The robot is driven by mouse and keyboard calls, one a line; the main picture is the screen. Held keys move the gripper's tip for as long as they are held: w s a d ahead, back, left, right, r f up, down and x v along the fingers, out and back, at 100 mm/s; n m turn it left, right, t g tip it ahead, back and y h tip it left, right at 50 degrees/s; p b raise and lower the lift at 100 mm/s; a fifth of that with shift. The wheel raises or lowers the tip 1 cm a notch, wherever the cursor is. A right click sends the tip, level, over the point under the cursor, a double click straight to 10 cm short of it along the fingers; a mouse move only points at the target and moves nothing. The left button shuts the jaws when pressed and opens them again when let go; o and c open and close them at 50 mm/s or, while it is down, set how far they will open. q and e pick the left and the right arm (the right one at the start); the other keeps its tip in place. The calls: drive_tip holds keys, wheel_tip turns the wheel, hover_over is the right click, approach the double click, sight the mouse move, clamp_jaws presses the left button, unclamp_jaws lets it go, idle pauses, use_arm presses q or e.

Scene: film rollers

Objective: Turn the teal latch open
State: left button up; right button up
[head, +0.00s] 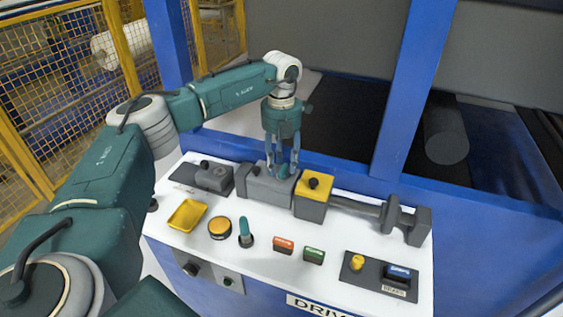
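The small teal latch (283,171) sits on top of a grey block (262,188) at the back of the white panel. My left gripper (281,168) points straight down over it. Its two fingers are apart, one on each side of the latch, with the tips close to the block's top. The fingers partly hide the latch, and I cannot tell whether they touch it. A separate teal lever (244,228) stands upright nearer the front of the panel. My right gripper is not in view.
A yellow-topped block with a black knob (315,184) stands just right of the latch. A grey shaft (357,207) runs right from it. A yellow tray (187,214) and several buttons lie in front. A blue upright (415,90) rises behind the panel.

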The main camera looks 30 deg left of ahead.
use_arm(q)
drive_tip(key=shift+f, duration=0.35)
drive_tip(key=shift+c, duration=1)
clamp_jaws()
